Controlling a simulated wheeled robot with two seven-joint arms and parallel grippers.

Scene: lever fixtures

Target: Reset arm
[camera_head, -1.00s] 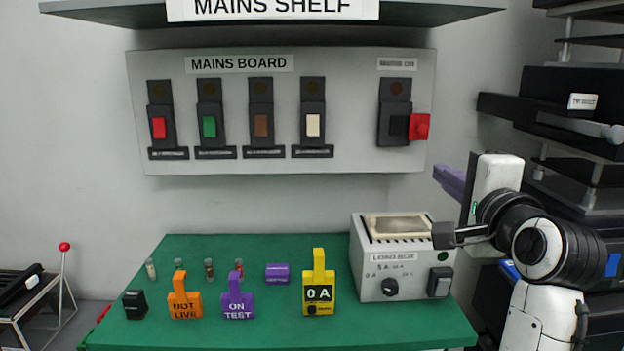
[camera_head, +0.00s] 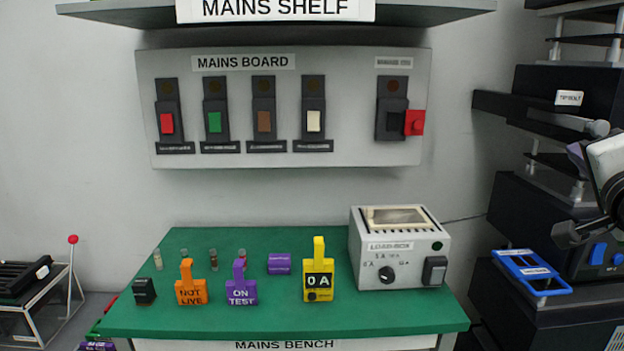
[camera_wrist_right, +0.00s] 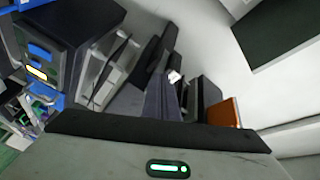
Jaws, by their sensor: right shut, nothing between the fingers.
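My right gripper (camera_head: 577,156) is at the right edge of the head view, beside the dark rack. Its purple fingers show only partly there, and the white hand behind them is cut off by the frame edge. In the right wrist view its fingers (camera_wrist_right: 165,98) are shut together with nothing between them. It is apart from the bench and the board. My left gripper is not in view.
The mains board (camera_head: 350,150) hangs on the wall. The green bench (camera_head: 380,318) bears a load box (camera_head: 415,271), a yellow tag (camera_head: 319,279), an orange tag (camera_head: 191,291) and a purple tag (camera_head: 241,291). A rack (camera_head: 533,215) stands right, with a blue tray (camera_head: 533,273).

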